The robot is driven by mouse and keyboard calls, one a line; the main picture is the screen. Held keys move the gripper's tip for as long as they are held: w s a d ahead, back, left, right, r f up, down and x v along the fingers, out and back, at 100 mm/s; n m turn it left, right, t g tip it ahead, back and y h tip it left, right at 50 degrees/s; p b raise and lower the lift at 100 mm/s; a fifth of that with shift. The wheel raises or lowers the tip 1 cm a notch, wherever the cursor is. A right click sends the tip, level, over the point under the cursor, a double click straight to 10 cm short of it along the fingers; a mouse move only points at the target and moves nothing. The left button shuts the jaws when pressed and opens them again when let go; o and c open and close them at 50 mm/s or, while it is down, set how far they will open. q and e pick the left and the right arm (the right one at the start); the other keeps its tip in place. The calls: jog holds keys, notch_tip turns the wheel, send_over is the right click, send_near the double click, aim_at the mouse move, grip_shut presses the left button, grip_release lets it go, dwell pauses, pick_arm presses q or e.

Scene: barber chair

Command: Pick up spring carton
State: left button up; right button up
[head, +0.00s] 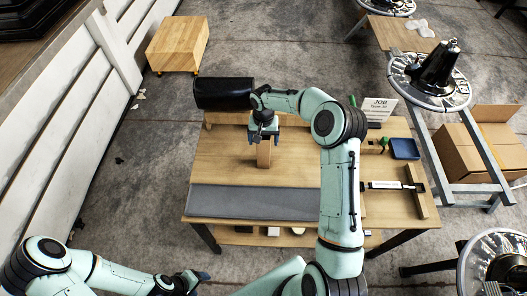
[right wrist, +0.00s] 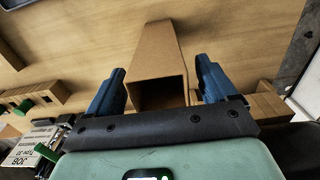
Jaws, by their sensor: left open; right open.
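The spring carton, a tall brown cardboard box (head: 263,154), stands on the wooden workbench (head: 220,160). In the right wrist view the carton (right wrist: 159,52) is between my two blue fingers, with its dark, open-looking end toward the gripper. My right gripper (head: 264,137) is open at the carton's far end in the head view. In the right wrist view the right gripper (right wrist: 160,85) shows a gap on each side of the carton. My left gripper (head: 197,279) is open and empty at the bottom left, away from the bench.
A grey mat (head: 255,202) covers the bench's front. A black cylinder (head: 223,93) shows at the back left. A job sign (head: 379,108), a blue tray (head: 404,148) and a wooden fixture (head: 412,190) are on the right. A cardboard box (head: 470,155) stands beyond the bench.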

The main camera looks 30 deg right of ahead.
jog(key=shift+f, duration=0.15)
jog(key=c, duration=1.3)
jog(key=shift+c, duration=0.2)
